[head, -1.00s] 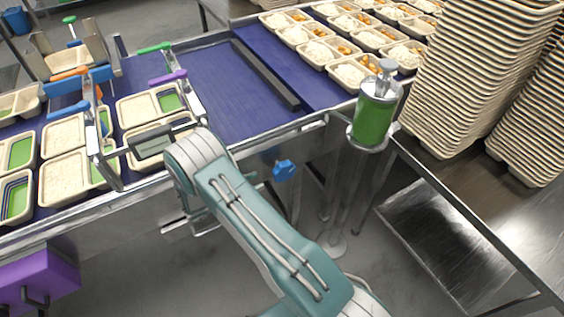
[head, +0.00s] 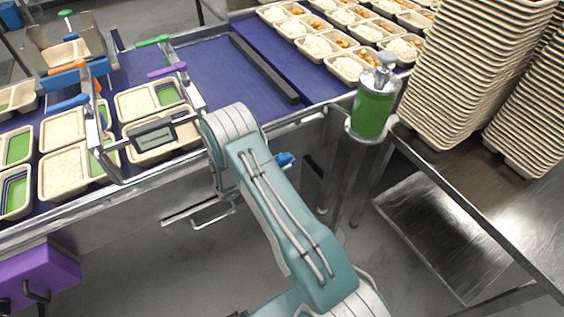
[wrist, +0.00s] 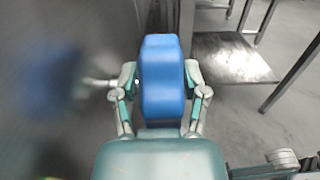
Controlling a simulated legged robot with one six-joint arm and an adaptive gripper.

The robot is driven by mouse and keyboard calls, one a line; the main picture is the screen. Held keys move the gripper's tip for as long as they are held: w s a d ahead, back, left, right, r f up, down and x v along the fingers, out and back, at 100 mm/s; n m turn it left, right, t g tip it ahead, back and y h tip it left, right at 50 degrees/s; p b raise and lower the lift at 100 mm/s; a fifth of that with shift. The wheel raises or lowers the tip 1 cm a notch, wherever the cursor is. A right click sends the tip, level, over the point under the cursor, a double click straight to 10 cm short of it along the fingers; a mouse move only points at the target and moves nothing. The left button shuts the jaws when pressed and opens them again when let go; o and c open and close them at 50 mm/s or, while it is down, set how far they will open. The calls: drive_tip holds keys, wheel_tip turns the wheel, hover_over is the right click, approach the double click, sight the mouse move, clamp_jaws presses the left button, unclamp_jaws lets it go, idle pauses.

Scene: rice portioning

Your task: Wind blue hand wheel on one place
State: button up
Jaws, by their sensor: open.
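The blue hand wheel (head: 285,159) is on the side of the conveyor frame, mostly hidden behind my arm in the head view. In the wrist view the blue wheel (wrist: 162,105) is seen edge-on and fills the space between the two fingers. My gripper (wrist: 160,76) is open, with one finger on each side of the wheel. Whether the fingers touch it cannot be told. My gripper is hidden behind my arm in the head view.
The blue conveyor (head: 210,80) carries trays of rice at left and filled trays at the back. A green cylinder dispenser (head: 374,108) stands to the right of the wheel. Tall tray stacks (head: 470,75) stand on a steel table. A purple box (head: 40,282) hangs at lower left.

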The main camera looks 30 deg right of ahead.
clamp_jaws()
drive_tip(key=shift+d, duration=0.1)
drive_tip(key=shift+d+r+y, duration=0.1)
drive_tip(key=shift+y, duration=0.8)
drive_tip(key=y, duration=0.2)
drive_tip(key=shift+w+d+y, duration=0.1)
drive_tip(key=shift+d+y, duration=0.05)
drive_tip(key=shift+y, duration=0.25)
unclamp_jaws()
